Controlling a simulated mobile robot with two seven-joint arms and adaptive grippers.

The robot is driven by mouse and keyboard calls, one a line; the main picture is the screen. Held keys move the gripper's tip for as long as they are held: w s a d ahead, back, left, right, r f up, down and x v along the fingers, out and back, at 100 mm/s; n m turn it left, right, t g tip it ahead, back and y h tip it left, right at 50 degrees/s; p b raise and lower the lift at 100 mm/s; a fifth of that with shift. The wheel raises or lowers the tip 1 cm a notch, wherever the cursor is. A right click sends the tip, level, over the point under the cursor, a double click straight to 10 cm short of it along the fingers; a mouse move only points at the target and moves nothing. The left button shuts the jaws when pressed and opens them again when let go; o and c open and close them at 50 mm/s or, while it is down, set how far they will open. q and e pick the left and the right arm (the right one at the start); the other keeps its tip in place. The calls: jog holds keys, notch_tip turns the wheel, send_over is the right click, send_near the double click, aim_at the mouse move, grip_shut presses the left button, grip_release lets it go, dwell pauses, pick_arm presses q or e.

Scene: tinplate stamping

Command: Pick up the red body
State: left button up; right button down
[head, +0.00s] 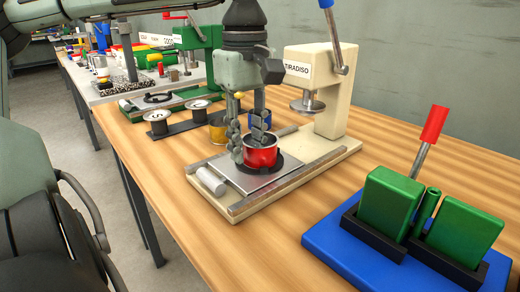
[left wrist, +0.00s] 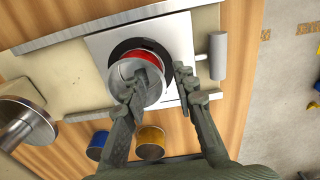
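The red body (head: 263,157) is a small open cup with a bare metal inside. It stands upright in a black round holder (left wrist: 118,52) on the metal plate of the cream press (head: 330,105) marked TIRADISO. My left gripper (head: 248,143) comes down over it from above. One finger reaches into the cup's mouth and the other is outside, beside its wall. In the left wrist view, the left gripper (left wrist: 166,78) is open, with the cup's wall between the fingers and a gap at the outer finger. My right gripper is not in view.
The press head (head: 307,105) and its blue lever stand behind right. A metal cylinder (head: 211,181) lies left of the plate. Yellow (head: 217,131) and blue (head: 287,129) cans stand behind. A blue base (head: 345,250) with green blocks and a red-handled lever is at front right.

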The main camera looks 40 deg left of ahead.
pick_arm(q)
jog(key=shift+f, duration=0.35)
jog(key=shift+c, duration=0.3)
grip_shut()
